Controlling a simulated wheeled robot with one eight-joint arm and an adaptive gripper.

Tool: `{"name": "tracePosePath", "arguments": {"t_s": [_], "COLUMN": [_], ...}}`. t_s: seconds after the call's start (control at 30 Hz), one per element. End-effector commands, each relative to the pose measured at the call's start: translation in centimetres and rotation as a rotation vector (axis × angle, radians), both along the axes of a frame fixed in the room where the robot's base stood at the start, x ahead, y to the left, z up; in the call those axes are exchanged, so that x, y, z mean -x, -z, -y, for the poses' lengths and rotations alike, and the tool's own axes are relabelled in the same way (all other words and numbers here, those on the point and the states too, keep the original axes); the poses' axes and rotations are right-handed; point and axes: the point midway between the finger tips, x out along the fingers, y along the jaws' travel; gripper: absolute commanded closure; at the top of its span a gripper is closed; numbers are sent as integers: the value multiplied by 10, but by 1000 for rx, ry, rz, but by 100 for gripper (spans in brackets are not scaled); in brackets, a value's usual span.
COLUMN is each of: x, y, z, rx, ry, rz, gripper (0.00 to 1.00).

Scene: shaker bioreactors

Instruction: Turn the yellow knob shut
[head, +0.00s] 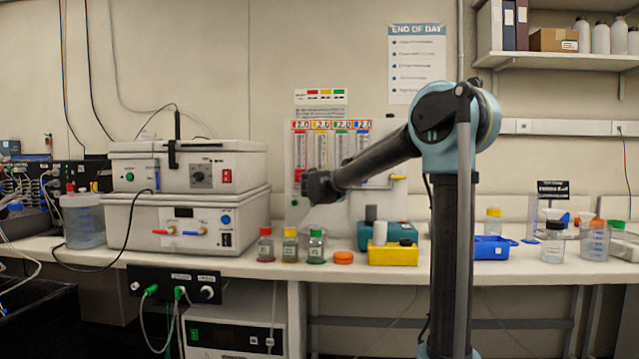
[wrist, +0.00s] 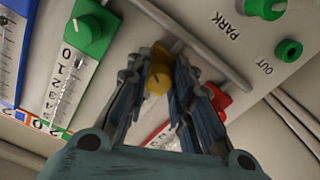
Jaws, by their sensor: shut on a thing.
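In the wrist view the yellow knob (wrist: 158,79) sits on a pale panel between the two fingers of my gripper (wrist: 161,66). The fingers are closed on its sides. The knob has a small round mark on its face. In the head view my gripper (head: 318,187) is at the front of the flowmeter panel (head: 361,140), below its coloured scales. The yellow knob is hidden there behind my gripper.
A green knob (wrist: 92,28) and a red knob (wrist: 216,101) flank the yellow one closely. A grey bar (wrist: 190,42) crosses beside the fingertips. Several bottles, such as a red-capped one (head: 266,244), stand on the bench below my gripper.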

Motion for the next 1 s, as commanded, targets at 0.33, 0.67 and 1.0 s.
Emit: {"name": "tracePosePath", "arguments": {"t_s": [0.33,0.67,1.0], "x": [0,0,25], "y": [0,0,0], "z": [-1,-1,-2], "rx": [5,4,4], "ry": [-2,-1,-2], "rz": [0,-1,0], "gripper": [72,58,58]}}
